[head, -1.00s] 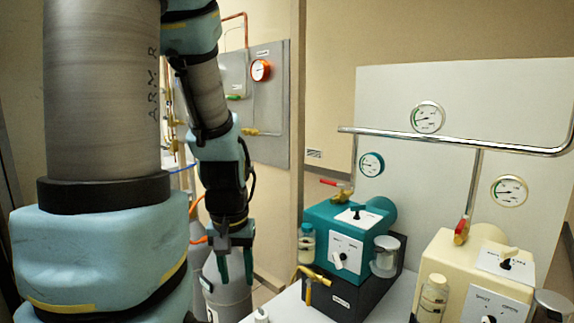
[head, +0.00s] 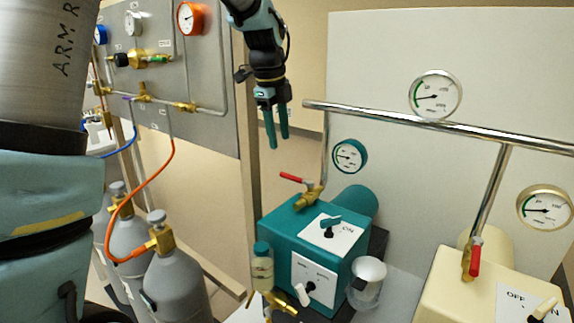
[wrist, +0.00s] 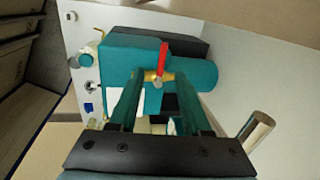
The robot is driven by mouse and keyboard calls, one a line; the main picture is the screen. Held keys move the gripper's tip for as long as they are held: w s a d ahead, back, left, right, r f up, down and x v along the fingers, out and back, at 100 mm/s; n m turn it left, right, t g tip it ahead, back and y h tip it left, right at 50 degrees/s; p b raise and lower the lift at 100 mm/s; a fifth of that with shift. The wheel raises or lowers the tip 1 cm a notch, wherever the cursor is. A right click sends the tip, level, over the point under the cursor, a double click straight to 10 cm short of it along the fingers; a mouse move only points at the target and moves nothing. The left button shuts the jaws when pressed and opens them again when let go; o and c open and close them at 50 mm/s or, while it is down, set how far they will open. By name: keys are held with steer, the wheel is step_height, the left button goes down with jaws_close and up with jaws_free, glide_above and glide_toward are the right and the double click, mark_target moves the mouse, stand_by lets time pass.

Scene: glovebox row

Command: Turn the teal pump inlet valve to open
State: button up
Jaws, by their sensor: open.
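The teal pump (head: 290,230) stands against the white back panel. Its inlet valve has a brass body (head: 311,196) on top of the pump, below a steel pipe. Its red lever (head: 291,178) sticks out to the left, across the pipe's line. My gripper (head: 277,142) is open and empty, pointing down, above and slightly left of the lever in the head view. In the wrist view, the red lever (wrist: 162,58) and brass valve body (wrist: 158,77) show between the fingertips of my gripper (wrist: 160,78), apparently beyond them.
The steel pipe (head: 430,122) runs across the panel right of my gripper. A cream pump (head: 470,285) with its own red-handled valve (head: 475,258) stands at right. A teal gauge (head: 350,156) is behind the valve. Grey cylinders (head: 175,285) stand at left.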

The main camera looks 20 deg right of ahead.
mark_target(288, 175)
steer(key=shift+m, duration=0.3)
steer(key=x, duration=0.3)
steer(key=p+x, duration=0.1)
steer(key=x, duration=0.3)
steer(key=d+p+x, duration=0.1)
steer(key=x, duration=0.2)
steer(key=shift+s+f, duration=0.2)
jaws_close()
stand_by(0.9)
